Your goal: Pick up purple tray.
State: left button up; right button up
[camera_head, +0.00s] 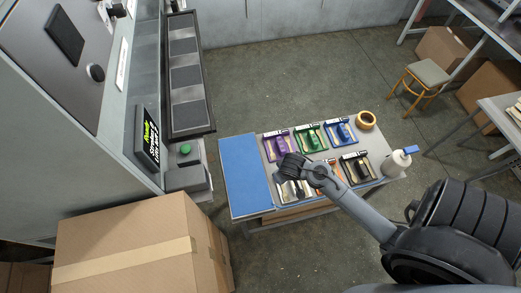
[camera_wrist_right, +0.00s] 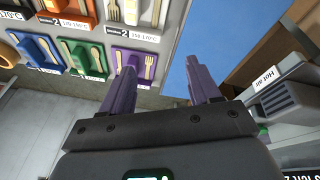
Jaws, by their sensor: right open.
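The purple tray (camera_head: 280,143) lies at the back left of the tray group on the table, with light wooden cutlery in it. In the right wrist view the purple tray (camera_wrist_right: 132,60) shows beyond the left finger, which partly overlaps it. My right gripper (camera_head: 287,164) is above the table, just in front of the purple tray in the head view. Its two fingers (camera_wrist_right: 161,68) are spread apart with nothing between them. My left gripper is not in view.
Green (camera_head: 309,137), blue (camera_head: 341,131) and other trays stand close beside the purple one. A blue mat (camera_head: 245,175) covers the table's left end and is clear. A white bottle (camera_head: 397,163) and a wooden ring (camera_head: 366,120) are at the right. A cardboard box (camera_head: 130,250) stands front left.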

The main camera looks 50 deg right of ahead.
jog(key=w+d+f+m+b, duration=0.2)
jog(key=w+d+f+b, duration=0.4)
jog(key=w+d, duration=0.15)
jog(key=m+t+b, duration=0.1)
jog(key=m+b, duration=0.1)
jog(key=b, duration=0.7)
send_near(280, 140)
jog(key=shift+s+a+f, duration=0.15)
jog(key=shift+s+a, duration=0.1)
jog(key=shift+a, duration=0.05)
jog(key=b+x, duration=0.1)
jog(key=x, duration=0.3)
jog(key=shift+w+d, duration=0.1)
jog(key=shift+d, duration=0.1)
jog(key=shift+b+x, duration=1.55)
jog(key=shift+x, duration=1.7)
jog(key=shift+w, duration=0.15)
grip_shut()
